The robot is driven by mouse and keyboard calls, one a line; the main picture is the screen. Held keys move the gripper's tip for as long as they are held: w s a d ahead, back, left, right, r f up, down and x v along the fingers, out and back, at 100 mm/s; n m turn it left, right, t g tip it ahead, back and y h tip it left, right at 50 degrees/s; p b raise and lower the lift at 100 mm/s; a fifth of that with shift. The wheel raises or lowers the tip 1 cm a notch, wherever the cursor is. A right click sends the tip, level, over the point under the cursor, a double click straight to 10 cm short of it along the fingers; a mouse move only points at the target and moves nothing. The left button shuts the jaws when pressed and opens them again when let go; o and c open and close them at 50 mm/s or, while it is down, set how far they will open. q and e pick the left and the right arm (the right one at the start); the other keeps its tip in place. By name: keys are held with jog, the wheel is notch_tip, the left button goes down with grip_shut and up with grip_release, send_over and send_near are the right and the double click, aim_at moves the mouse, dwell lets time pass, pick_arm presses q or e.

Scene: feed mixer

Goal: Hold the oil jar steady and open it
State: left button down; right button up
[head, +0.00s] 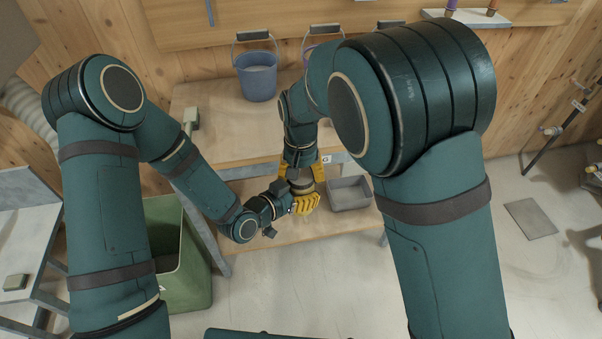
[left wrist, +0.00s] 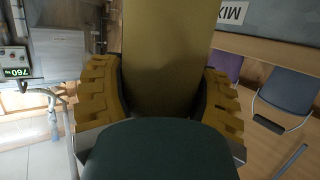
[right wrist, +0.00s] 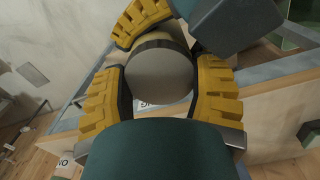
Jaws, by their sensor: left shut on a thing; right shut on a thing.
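The oil jar (head: 300,187) is mostly hidden between my two grippers in the head view, over the lower shelf. In the left wrist view its plain yellow-brown body (left wrist: 165,60) stands between the yellow fingers of my left gripper (left wrist: 160,100), which is shut on it. In the right wrist view the jar's round grey lid (right wrist: 158,76) faces the camera. My right gripper (right wrist: 165,90) is shut around the lid end, a finger on each side. My left gripper (head: 306,203) comes in from the side, below my right gripper (head: 301,167). Whether the lid has turned cannot be told.
A grey tray (head: 349,194) is on the lower shelf, right of the jar. A blue bucket (head: 257,80) and a purple bucket stand on the upper shelf. A green bin (head: 196,268) is at the left.

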jog(key=shift+r, duration=0.2)
jog(key=shift+r, duration=0.8)
jog(key=shift+r, duration=0.15)
